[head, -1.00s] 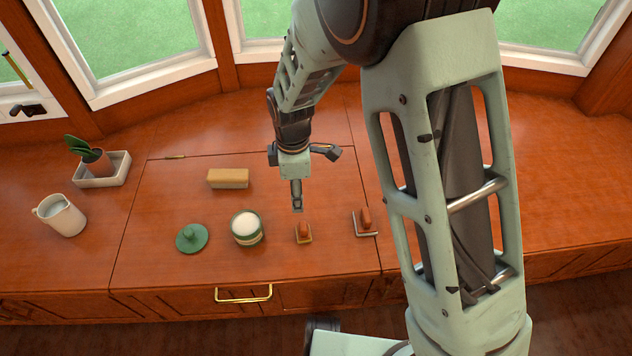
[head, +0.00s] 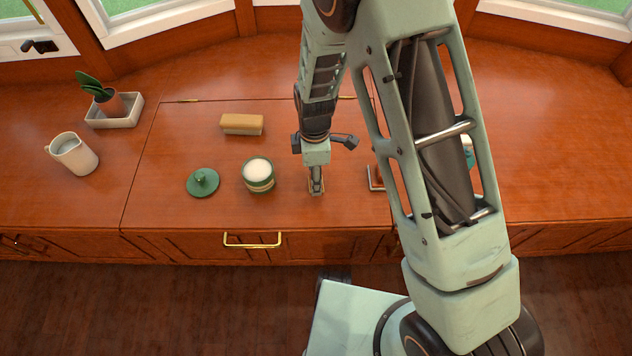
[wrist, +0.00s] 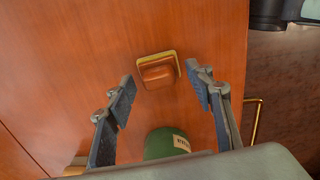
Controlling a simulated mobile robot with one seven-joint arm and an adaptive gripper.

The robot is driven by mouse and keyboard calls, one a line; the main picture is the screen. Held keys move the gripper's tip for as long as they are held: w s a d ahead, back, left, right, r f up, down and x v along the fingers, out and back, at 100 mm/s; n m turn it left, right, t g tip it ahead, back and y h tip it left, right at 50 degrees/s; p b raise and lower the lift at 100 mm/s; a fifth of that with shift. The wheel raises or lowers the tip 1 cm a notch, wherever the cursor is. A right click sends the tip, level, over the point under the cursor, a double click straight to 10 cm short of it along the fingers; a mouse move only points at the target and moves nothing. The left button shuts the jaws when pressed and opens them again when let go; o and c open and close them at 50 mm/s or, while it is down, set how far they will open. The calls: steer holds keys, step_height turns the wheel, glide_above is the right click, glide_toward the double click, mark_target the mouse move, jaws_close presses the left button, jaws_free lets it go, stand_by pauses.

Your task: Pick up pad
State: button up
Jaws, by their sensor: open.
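The pad (wrist: 158,72), a small brown block-like grip on a yellowish base, lies on the wooden counter top and shows between my fingertips in the wrist view. My gripper (wrist: 161,76) is open, with one finger on each side of the pad in the picture and nothing held. I cannot tell how far above the counter the fingertips are.
A green jar (head: 258,182) with white contents stands left of my gripper, with its green lid (head: 203,183) beside it. A tan block (head: 242,124) lies behind. The counter's front edge is near.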

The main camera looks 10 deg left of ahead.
steer(key=c, duration=1.2)
steer(key=shift+r, duration=0.1)
steer(key=shift+c, duration=0.2)
steer(key=shift+r, duration=0.25)
step_height(320, 180, up, 2)
steer(key=shift+r+p, duration=0.1)
steer(key=shift+p, duration=0.35)
steer(key=s+a+r+p, duration=0.1)
steer(key=s+a+r, duration=0.1)
steer(key=s+r, duration=0.3)
steer(key=s+a+r+p, duration=0.2)
steer(key=s+r, duration=0.3)
steer(key=s, duration=0.3)
steer(key=shift+a, duration=0.3)
steer(key=shift+s, duration=0.1)
